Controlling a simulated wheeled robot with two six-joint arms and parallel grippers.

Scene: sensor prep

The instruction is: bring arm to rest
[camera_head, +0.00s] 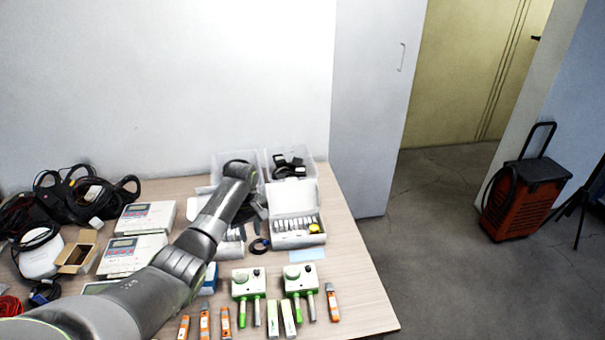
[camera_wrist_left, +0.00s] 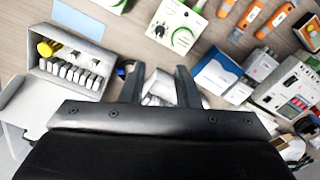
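My left arm (camera_head: 190,255) reaches in from the lower left over the table. Its gripper (camera_head: 258,212) is above the table beside the open white box. In the left wrist view the two dark fingers (camera_wrist_left: 161,74) stand apart, with nothing seen clamped between them. A whitish item shows below and behind the gap. The open white box (camera_head: 297,239) with a row of small vials and a yellow cap also shows in the left wrist view (camera_wrist_left: 72,88). My right gripper is not in view.
Two clear bins (camera_head: 292,155) stand at the back. Two green-and-white devices (camera_head: 248,283) and several orange tools (camera_head: 205,320) lie in front. White meters (camera_head: 132,253) and black cables (camera_head: 85,195) fill the left. An orange trolley (camera_head: 524,198) stands on the floor right.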

